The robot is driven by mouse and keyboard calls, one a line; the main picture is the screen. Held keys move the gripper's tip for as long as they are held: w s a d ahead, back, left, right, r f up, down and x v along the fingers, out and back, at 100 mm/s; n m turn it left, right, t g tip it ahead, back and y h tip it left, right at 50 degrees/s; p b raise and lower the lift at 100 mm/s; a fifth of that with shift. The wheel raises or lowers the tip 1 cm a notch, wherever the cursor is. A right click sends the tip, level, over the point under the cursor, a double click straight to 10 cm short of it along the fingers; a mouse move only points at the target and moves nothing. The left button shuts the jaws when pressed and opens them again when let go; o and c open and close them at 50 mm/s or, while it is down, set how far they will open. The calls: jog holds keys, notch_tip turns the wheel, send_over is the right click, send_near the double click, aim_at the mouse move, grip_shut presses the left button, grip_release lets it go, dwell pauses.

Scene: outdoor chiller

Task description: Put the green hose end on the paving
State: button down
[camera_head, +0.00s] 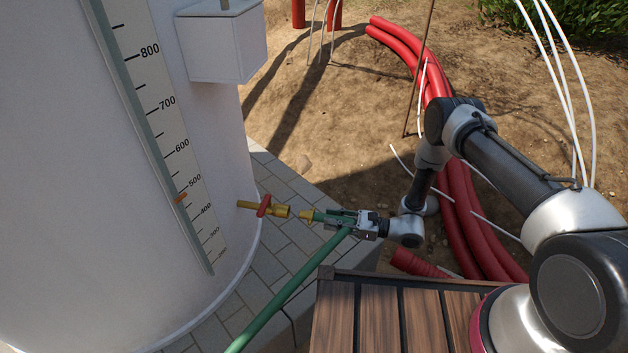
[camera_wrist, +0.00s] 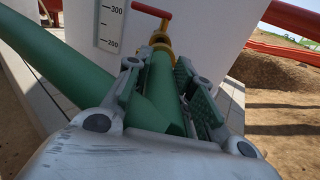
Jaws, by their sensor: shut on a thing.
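My gripper (camera_head: 338,217) is shut on the green hose end (camera_head: 318,216), which has a yellow coupling (camera_head: 305,215) at its tip. The green hose (camera_head: 290,290) hangs down to the lower left. The grey paving (camera_head: 286,238) lies below, around the tank's foot.
The white tank (camera_head: 90,200) with a level scale (camera_head: 165,130) fills the left. A wooden slatted surface (camera_head: 385,315) is at the bottom middle. Red pipes (camera_head: 465,210) and white thin rods lie on bare soil (camera_head: 340,130). Paving between tank and wooden slats is mostly clear.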

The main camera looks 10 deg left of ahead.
jog(key=shift+w, duration=0.1)
jog(key=shift+s+d+r+m+t, duration=0.1)
jog(key=shift+s+r+m+t, duration=0.15)
jog(key=shift+s+t, duration=0.3)
jog(key=w+d+r+m+t+h, duration=0.3)
jog(key=w+d+r+m+t, duration=0.15)
jog(key=d+r, duration=0.5)
jog(key=w+d+r+m+t+h, duration=0.4)
jog(key=d+r, duration=0.3)
jog(key=d, duration=0.5)
jog(key=w+d+r+m+t+h, duration=0.3)
jog(key=d+r+t, duration=0.2)
jog(key=d+r, duration=0.45)
notch_tip(320, 180, up, 12)
jog(key=w+m+h, duration=0.1)
jog(key=w+h, duration=0.1)
jog(key=shift+f+t+h, duration=0.25)
jog(key=shift+t+h, duration=0.15)
jog(key=shift+d, duration=0.1)
